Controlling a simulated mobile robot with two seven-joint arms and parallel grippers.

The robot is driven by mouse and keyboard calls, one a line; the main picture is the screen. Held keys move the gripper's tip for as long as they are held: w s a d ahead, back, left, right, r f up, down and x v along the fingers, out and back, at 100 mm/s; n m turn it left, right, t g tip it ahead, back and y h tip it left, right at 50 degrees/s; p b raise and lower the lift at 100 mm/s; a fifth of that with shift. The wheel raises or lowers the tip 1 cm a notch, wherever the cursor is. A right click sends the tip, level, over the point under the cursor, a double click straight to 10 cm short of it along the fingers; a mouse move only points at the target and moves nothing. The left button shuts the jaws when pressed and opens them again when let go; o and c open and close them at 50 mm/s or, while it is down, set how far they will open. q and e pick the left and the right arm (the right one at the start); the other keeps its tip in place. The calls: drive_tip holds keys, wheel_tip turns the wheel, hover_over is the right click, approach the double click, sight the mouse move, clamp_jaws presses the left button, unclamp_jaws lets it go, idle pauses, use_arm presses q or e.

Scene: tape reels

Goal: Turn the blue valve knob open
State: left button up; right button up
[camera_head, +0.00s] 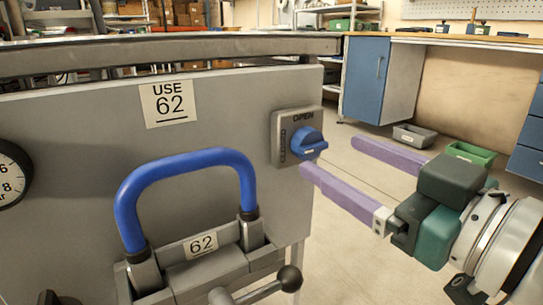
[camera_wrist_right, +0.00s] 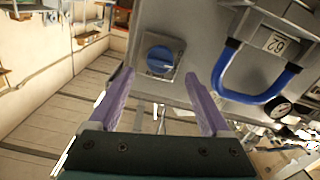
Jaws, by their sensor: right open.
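The blue valve knob (camera_head: 307,143) sits on a grey plate (camera_head: 290,122) marked OPEN at the top and CLOSED along the left side. The plate is fixed to the grey panel near its right edge. The knob's pointer appears to face right, but I cannot tell its exact setting. My right gripper (camera_head: 335,165) is open and empty, with its purple fingers pointing towards the panel, to the right of the knob. In the right wrist view, the knob (camera_wrist_right: 160,60) shows ahead of the gap between the open fingers (camera_wrist_right: 166,88), apart from them. My left gripper is not in view.
A blue U-shaped handle (camera_head: 185,160) stands out from the panel left of the knob, above a lever with a dark ball (camera_head: 289,278). A gauge (camera_head: 12,175) is at the far left. Bins (camera_head: 414,136) lie on the floor behind.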

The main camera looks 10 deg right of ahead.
sight(317, 146)
drive_tip(key=shift+b+x, duration=0.55)
drive_tip(key=shift+x, duration=1.65)
clamp_jaws()
